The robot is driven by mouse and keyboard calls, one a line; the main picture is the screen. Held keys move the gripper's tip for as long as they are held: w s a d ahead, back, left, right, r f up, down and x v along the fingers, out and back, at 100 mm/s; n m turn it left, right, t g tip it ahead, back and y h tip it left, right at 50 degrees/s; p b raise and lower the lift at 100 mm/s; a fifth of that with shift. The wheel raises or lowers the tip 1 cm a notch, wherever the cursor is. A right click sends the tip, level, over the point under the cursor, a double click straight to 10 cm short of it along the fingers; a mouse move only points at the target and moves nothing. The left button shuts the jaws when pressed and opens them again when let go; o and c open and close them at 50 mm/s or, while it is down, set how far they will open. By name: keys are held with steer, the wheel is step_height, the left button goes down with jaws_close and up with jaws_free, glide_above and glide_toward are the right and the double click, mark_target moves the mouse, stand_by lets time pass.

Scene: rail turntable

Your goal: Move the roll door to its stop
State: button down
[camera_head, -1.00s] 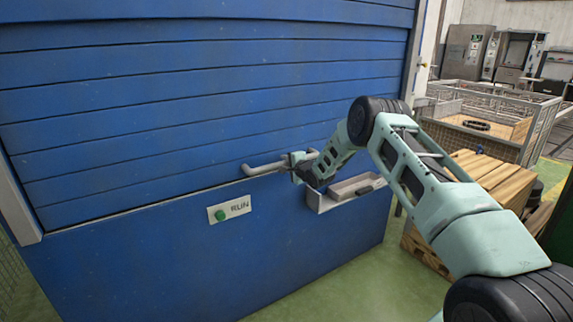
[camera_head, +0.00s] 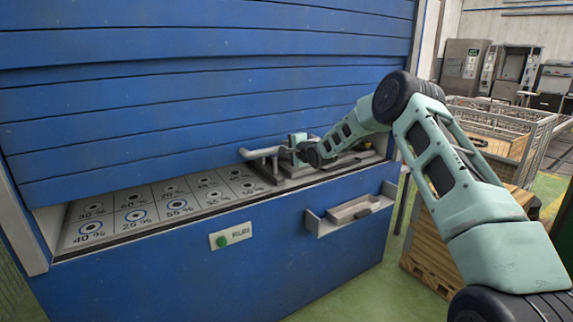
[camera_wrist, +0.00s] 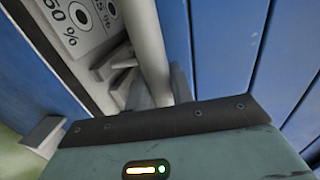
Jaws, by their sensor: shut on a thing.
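The blue slatted roll door (camera_head: 200,90) is partly raised in the head view. Its lower edge stands above the sill, and a gap shows below it. A grey bar handle (camera_head: 262,153) sits at the door's lower edge. My gripper (camera_head: 291,150) is shut on this handle near its right part. In the wrist view the handle (camera_wrist: 150,45) runs down into my gripper (camera_wrist: 155,95), beside the blue slats (camera_wrist: 230,40). The fingertips are mostly hidden there.
Behind the gap lies a panel (camera_head: 150,205) with several percent-marked round targets. Below are a green RUN button (camera_head: 221,241) and a small grey tray (camera_head: 350,212) on the blue front. Wooden pallets (camera_head: 430,250) and a wire cage (camera_head: 500,130) stand at the right.

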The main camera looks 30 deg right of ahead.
steer(key=p, duration=1)
glide_toward(278, 74)
steer(key=w, duration=0.4)
steer(key=shift+w+f, duration=0.25)
steer(key=shift+f, duration=0.05)
steer(key=c, duration=1.2)
jaws_free()
steer(key=shift+f, duration=0.1)
steer(key=shift+c, duration=0.2)
steer(key=shift+s, duration=0.1)
steer(key=s+r+b, duration=0.3)
steer(key=s+b, duration=0.1)
steer(key=s, duration=1.3)
steer(key=shift+d+r+b, duration=0.15)
steer(key=shift+d+b, duration=0.1)
steer(key=shift+b, duration=0.15)
